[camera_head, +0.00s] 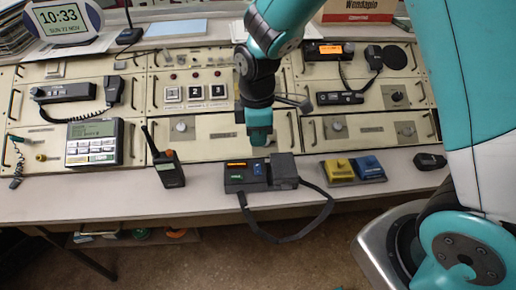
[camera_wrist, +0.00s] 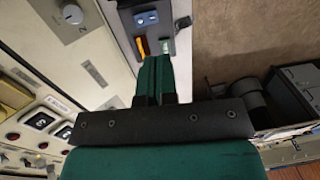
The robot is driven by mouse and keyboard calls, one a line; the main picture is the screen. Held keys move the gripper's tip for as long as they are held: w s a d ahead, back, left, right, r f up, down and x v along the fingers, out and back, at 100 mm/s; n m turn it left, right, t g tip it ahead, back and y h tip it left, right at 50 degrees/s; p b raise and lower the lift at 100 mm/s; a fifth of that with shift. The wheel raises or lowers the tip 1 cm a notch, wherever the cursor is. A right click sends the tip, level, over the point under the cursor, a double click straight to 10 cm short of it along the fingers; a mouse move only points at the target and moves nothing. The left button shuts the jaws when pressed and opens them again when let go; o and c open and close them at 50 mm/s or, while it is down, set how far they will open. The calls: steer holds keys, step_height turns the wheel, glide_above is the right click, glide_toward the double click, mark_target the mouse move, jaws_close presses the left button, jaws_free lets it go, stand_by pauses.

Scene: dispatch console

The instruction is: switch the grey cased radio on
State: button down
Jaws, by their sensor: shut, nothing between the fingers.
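A dark grey cased radio (camera_head: 262,186) with a black strap lies at the front of the white desk in the head view. Its top has an orange display, a blue part and a green part; the wrist view shows this face of the radio (camera_wrist: 129,22) at the top, partly hidden by my fingers. My gripper (camera_head: 258,143) is shut and empty, pointing down just behind the radio in the head view. In the wrist view my gripper (camera_wrist: 155,60) has its fingertips close to the orange and green parts. I cannot tell whether they touch.
A walkie-talkie (camera_head: 167,168) stands left of the radio. A yellow box (camera_head: 339,170) and a blue box (camera_head: 369,168) lie to its right. Console panels (camera_head: 205,129) with knobs and handles rise behind. The strap (camera_head: 300,235) hangs over the desk's front edge.

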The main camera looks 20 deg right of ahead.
steer(key=shift+s+a+r, duration=0.1)
steer(key=shift+s+r, duration=0.1)
steer(key=shift+r, duration=1.7)
steer(key=s+a+r+m+y, duration=0.1)
steer(key=s+r+m, duration=0.3)
steer(key=s, duration=0.5)
steer(key=s+a+r+m+t+y, duration=0.1)
steer(key=s+r+m+y, duration=0.2)
steer(key=s+r, duration=0.5)
steer(key=shift+s+a+r+m, duration=0.15)
steer(key=shift+s+r+m, duration=0.25)
steer(key=shift+s, duration=0.4)
